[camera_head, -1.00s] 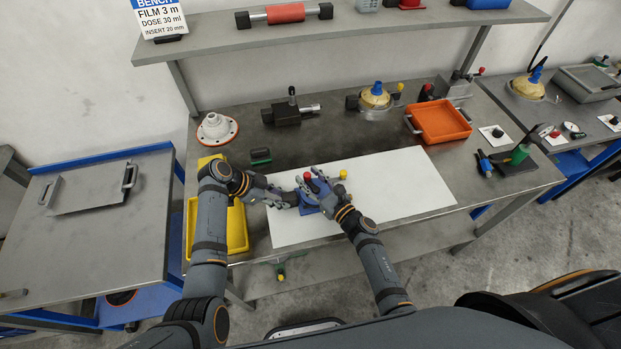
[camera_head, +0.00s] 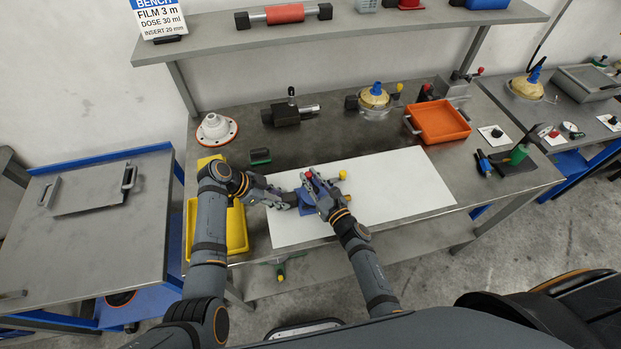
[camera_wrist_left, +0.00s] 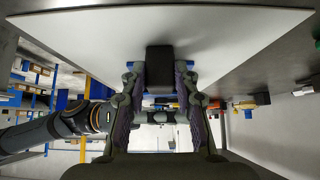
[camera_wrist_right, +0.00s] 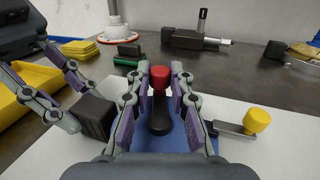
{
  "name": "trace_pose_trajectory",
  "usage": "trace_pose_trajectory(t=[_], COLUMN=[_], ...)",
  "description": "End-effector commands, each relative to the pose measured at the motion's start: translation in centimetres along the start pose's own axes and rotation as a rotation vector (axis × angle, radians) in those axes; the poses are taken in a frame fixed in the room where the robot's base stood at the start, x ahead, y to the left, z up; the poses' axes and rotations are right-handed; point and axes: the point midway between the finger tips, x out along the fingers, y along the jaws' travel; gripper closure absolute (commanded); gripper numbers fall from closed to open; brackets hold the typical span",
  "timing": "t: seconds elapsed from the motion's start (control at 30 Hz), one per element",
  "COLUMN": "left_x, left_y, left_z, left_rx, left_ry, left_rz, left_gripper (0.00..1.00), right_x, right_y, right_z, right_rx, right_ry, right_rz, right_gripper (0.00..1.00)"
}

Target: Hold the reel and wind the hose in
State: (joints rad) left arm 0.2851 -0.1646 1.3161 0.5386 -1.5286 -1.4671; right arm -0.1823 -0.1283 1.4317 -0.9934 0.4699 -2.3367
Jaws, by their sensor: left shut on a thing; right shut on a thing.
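The reel shows as a blue body (camera_head: 307,206) on the white sheet, partly hidden by my grippers. A red knob (camera_wrist_right: 160,80) stands upright on a black stem over the blue base (camera_wrist_right: 197,143). My right gripper (camera_wrist_right: 160,73) is shut on this knob and stem, a finger on each side. A dark block (camera_wrist_right: 93,116) sits at the left side of the reel. My left gripper (camera_wrist_left: 159,74) is shut on this block, which also shows in the left wrist view (camera_wrist_left: 160,58). A yellow knob (camera_wrist_right: 257,120) on a metal bar sticks out to the right. I cannot make out the hose.
The white sheet (camera_head: 400,190) is clear to the right. A yellow tray (camera_head: 237,230) stands at the left, and a green-and-black block (camera_head: 260,156) lies behind. An orange tray (camera_head: 440,120) is at the back right, past a black vise-like tool (camera_head: 287,113).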

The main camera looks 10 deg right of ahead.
Motion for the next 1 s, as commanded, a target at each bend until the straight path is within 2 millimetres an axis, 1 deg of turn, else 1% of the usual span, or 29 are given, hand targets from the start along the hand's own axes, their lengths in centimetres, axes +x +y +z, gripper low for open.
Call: trace_pose_trajectory(t=[0.07, 0.1, 0.23, 0.27, 0.53, 0.63, 0.73, 0.9, 1.0], left_x=[0.0, 0.0, 0.0, 0.0, 0.0, 0.0, 0.0, 0.0, 0.0], left_y=[0.0, 0.0, 0.0, 0.0, 0.0, 0.0, 0.0, 0.0, 0.0], left_z=[0.0, 0.0, 0.0, 0.0, 0.0, 0.0, 0.0, 0.0, 0.0], left_rx=[0.001, 0.001, 0.001, 0.001, 0.001, 0.001, 0.000, 0.000, 0.001], left_ry=[-0.001, -0.001, -0.001, -0.001, -0.001, -0.001, -0.001, -0.001, -0.001], left_rz=[-0.001, 0.000, 0.000, 0.000, 0.000, 0.000, 0.000, -0.001, -0.001], left_gripper=[1.00, 1.00, 1.00, 1.00, 1.00, 1.00, 1.00, 1.00, 1.00], right_x=[0.0, 0.0, 0.0, 0.0, -0.1, -0.9, -2.7, -7.0, -9.2], right_y=[-0.1, -0.1, 0.0, 0.0, 0.0, 0.0, 0.0, 0.0, 0.0], right_z=[0.0, 0.0, 0.0, 0.0, 0.0, -0.1, -0.1, -0.1, -0.1], right_rx=[-0.001, -0.001, -0.001, -0.001, 0.000, 0.000, -0.001, 0.000, 0.000], right_ry=[0.000, 0.000, 0.000, 0.000, 0.000, 0.002, 0.003, 0.004, 0.003], right_rz=[0.000, 0.000, 0.000, 0.001, 0.001, 0.001, 0.001, 0.001, 0.002], right_gripper=[1.00, 0.76, 0.58, 0.56, 0.56, 0.56, 0.56, 0.56, 0.56])
